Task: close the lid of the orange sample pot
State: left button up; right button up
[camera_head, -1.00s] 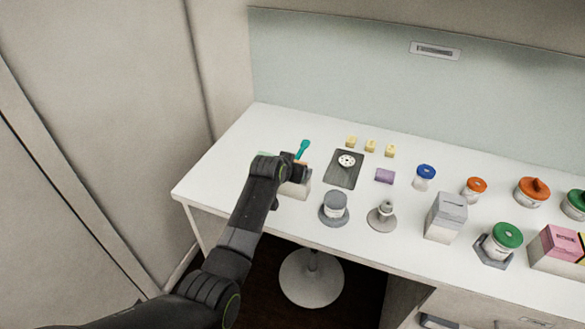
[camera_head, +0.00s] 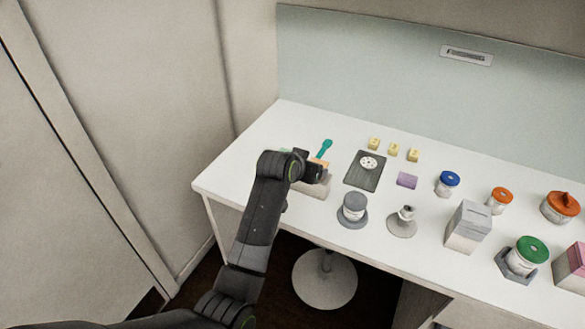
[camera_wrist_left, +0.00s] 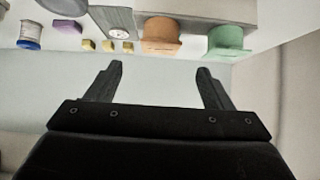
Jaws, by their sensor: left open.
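An orange piece (camera_wrist_left: 160,32) with a rounded body and a flat flap shows in the left wrist view, beside a similar green piece (camera_wrist_left: 228,38). Both sit by a pale block. In the head view the orange piece (camera_head: 320,163) shows only partly behind my left gripper (camera_head: 318,170), at the pale block (camera_head: 312,188). I take it for the orange sample pot; its lid's exact angle is unclear. My left gripper is open, its two fingers (camera_wrist_left: 158,85) apart with nothing between them. In the wrist view the pot lies beyond the fingertips. My right gripper is not in view.
Orange-lidded jars (camera_head: 500,199) stand farther right.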

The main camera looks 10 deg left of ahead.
pick_arm(q)
jog(key=b+v, duration=0.1)
jog(key=v, duration=0.9)
jog(key=shift+b, duration=0.3)
jog(key=shift+s, duration=0.15)
